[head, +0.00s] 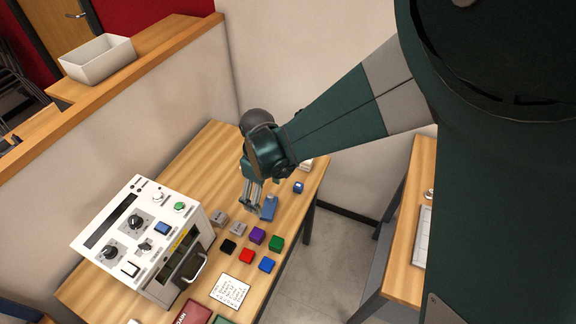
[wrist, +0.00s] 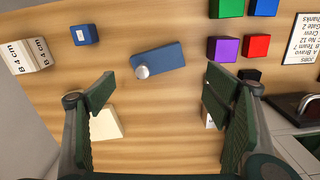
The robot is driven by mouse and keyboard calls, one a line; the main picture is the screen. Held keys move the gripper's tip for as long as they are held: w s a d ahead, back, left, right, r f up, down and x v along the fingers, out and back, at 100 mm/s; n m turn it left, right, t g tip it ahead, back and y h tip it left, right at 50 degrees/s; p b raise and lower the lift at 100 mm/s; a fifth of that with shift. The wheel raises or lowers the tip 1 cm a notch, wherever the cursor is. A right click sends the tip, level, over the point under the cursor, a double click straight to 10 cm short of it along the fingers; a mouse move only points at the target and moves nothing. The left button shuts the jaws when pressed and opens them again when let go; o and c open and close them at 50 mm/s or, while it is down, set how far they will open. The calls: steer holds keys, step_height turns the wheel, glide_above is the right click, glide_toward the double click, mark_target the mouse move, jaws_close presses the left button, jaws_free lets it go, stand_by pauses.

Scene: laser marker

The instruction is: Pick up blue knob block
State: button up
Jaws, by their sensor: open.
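The blue knob block (wrist: 165,56) is a flat blue block with a round silver knob near one end. It lies on the wooden table, and it also shows in the head view (head: 269,209), just right of my gripper's fingers. My gripper (head: 253,203) points down over the table. In the wrist view my gripper (wrist: 160,92) has its two fingers wide apart with nothing between the tips. The knob block appears just beyond the fingertips, roughly centred between them, with no contact visible.
A small blue block with a label (wrist: 84,35) and white "B 4 cm" blocks (wrist: 30,56) lie left in the wrist view. Purple (wrist: 223,49), red (wrist: 257,45) and green cubes lie right. A cream block (wrist: 105,124) shows by the left finger. A white machine (head: 145,240) stands left.

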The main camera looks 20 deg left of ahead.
mark_target(267, 206)
steer(key=shift+f, duration=0.7)
steer(key=shift+w+d+f+b, duration=0.1)
steer(key=shift+f+b, duration=0.2)
steer(key=shift+f, duration=1)
steer(key=shift+d+f+b, duration=0.1)
steer(key=shift+f+b, duration=0.15)
steer(key=shift+f, duration=1.05)
steer(key=shift+c, duration=0.6)
steer(key=c, duration=0.8)
